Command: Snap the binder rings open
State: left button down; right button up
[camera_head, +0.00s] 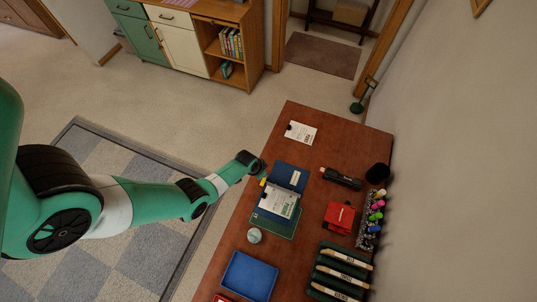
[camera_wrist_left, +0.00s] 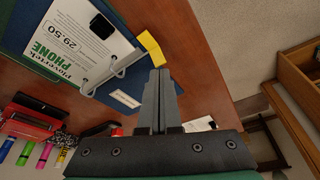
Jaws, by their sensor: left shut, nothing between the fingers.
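The blue binder (camera_head: 287,172) lies open on a green mat (camera_head: 275,224) on the brown desk, with a printed white sheet (camera_head: 279,199) in it. A yellow tab (camera_head: 263,181) sits at the binder's left edge. In the left wrist view, grey metal rings (camera_wrist_left: 108,74) show beside the sheet, and the yellow tab (camera_wrist_left: 151,47) is just beyond my fingertips. Whether the rings are open or shut I cannot tell. My left gripper (camera_wrist_left: 161,76) is shut and empty, close to the tab; contact is unclear. In the head view it (camera_head: 263,168) is at the desk's left edge. My right gripper is not in view.
A dark cylindrical tool (camera_head: 341,178), a red box (camera_head: 339,217), colored markers (camera_head: 376,206) and a green sorter (camera_head: 342,268) stand to the right. A round white-topped object (camera_head: 254,235) and blue tray (camera_head: 249,276) are nearer.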

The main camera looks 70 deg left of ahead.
pick_arm(q)
jog(key=shift+f, duration=0.2)
jog(key=shift+f+b, duration=0.3)
jog(key=shift+b, duration=0.2)
jog(key=shift+f+b, duration=0.4)
jog(key=shift+f, duration=0.05)
jog(key=shift+f+b, duration=0.3)
jog(key=shift+f, duration=0.1)
notch_tip(320, 180, up, 8)
jog(key=p, duration=0.7)
jog(key=shift+p, duration=0.3)
